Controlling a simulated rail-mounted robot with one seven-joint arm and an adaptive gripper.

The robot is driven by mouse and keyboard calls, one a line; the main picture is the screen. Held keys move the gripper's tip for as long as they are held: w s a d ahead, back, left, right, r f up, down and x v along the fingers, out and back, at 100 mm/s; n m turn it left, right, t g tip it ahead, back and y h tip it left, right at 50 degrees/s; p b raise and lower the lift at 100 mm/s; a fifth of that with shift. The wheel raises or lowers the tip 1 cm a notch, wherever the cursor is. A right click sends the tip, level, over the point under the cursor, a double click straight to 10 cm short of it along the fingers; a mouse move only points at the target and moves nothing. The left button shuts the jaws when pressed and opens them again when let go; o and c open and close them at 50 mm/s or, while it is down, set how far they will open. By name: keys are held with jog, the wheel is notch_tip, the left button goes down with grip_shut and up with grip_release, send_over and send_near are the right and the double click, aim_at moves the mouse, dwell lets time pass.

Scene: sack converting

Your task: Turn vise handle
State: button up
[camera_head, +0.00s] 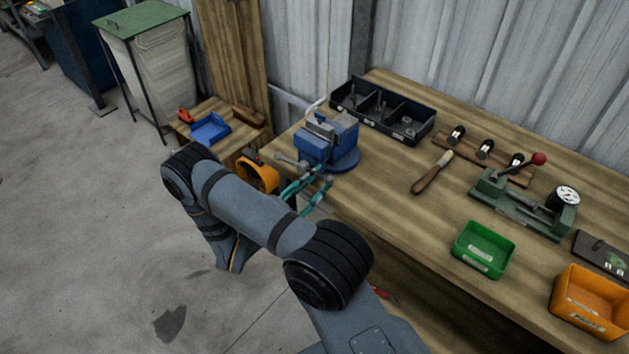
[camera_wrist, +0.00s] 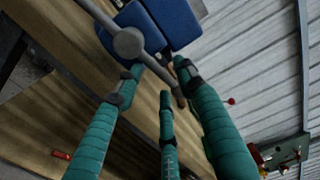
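A blue vise (camera_head: 313,147) is mounted at the far left corner of the workbench. Its grey handle is a bar through a round screw head (camera_wrist: 128,43) on the vise front; the bar runs diagonally in the wrist view. In the head view part of the handle (camera_head: 287,160) shows at the vise's left. My gripper (camera_head: 318,184) has teal fingers and is just in front of the vise. In the wrist view my gripper (camera_wrist: 155,80) has its fingers spread apart around the lower part of the bar. Whether any finger touches the bar cannot be told.
A black divided bin (camera_head: 385,118) stands behind the vise. A wooden-handled tool (camera_head: 430,175), a green press (camera_head: 520,205), a green bin (camera_head: 482,249) and an orange bin (camera_head: 590,300) are further right. A small side table with a blue tray (camera_head: 210,129) stands left.

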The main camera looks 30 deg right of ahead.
jog(key=v, duration=1.2)
dwell(0.3)
jog(key=x, duration=1.2)
jog(key=shift+f, duration=0.15)
jog(key=shift+a, duration=0.1)
